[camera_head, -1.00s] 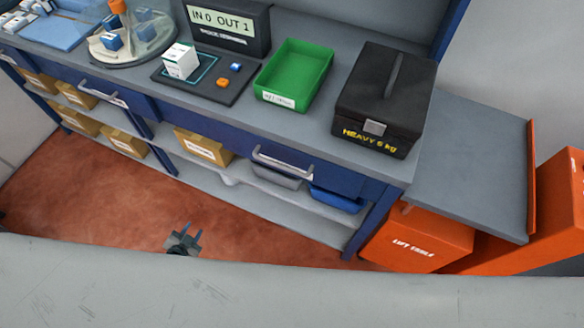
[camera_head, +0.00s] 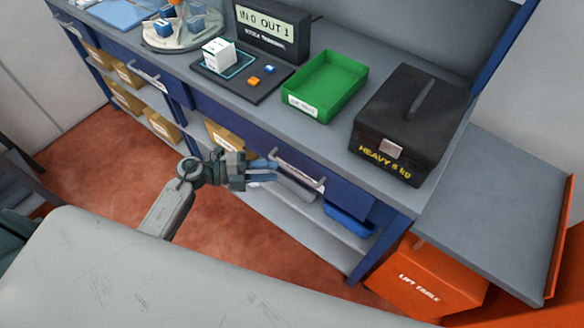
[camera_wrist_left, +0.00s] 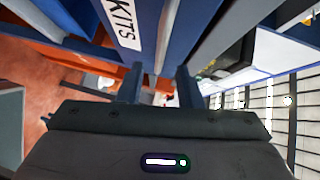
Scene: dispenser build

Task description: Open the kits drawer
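The blue drawer front (camera_head: 345,199) under the right half of the workbench looks shut, with a pale bar handle (camera_head: 306,172) across it. My left gripper (camera_head: 274,170) is at the left end of this handle, fingers pointing right; I cannot tell whether they touch it. In the left wrist view a white label reading KITS (camera_wrist_left: 123,22) is on a blue front just beyond the fingers. The two fingers of my left gripper (camera_wrist_left: 159,85) stand apart there, with nothing clearly held between them. My right gripper is not in view.
On the bench stand a green tray (camera_head: 347,72), a black heavy case (camera_head: 440,110) and a display (camera_head: 268,28). Another drawer handle (camera_head: 148,72) is further left. Cardboard boxes and a blue bin (camera_head: 348,220) sit below. An orange lift table (camera_head: 425,275) stands at the right.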

